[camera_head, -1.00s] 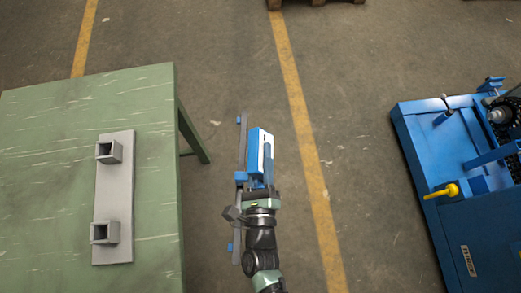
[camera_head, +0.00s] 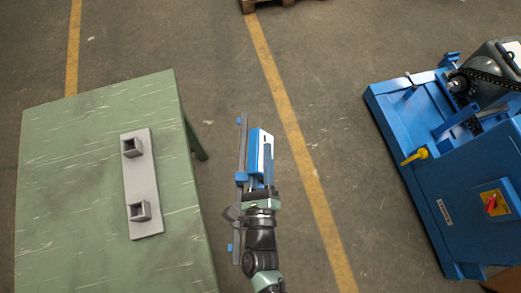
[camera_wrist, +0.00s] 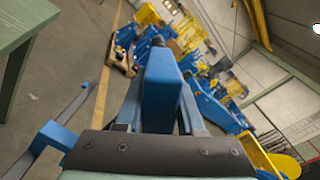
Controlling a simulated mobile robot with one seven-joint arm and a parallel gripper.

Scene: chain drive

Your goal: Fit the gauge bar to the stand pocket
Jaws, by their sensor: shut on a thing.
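The gauge bar (camera_head: 242,155) is a long thin grey bar with blue pieces at its ends and middle. It hangs over the floor, lengthwise along the left side of my gripper (camera_head: 262,172), right of the green table. My gripper is shut on it; the contact itself is hard to make out. A blue and white block stands out between the fingers. In the wrist view the bar (camera_wrist: 72,108) slants at the left, with a blue piece on it. The stand (camera_head: 145,184) is a grey plate on the table with two square, open-topped pockets, both empty.
The green table (camera_head: 70,190) is at the left, its right edge a short way from the bar. A blue chain-drive machine (camera_head: 450,180) with a yellow handle stands at the right. Bare floor with a yellow line lies between. A pallet (camera_head: 262,4) is at the far edge.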

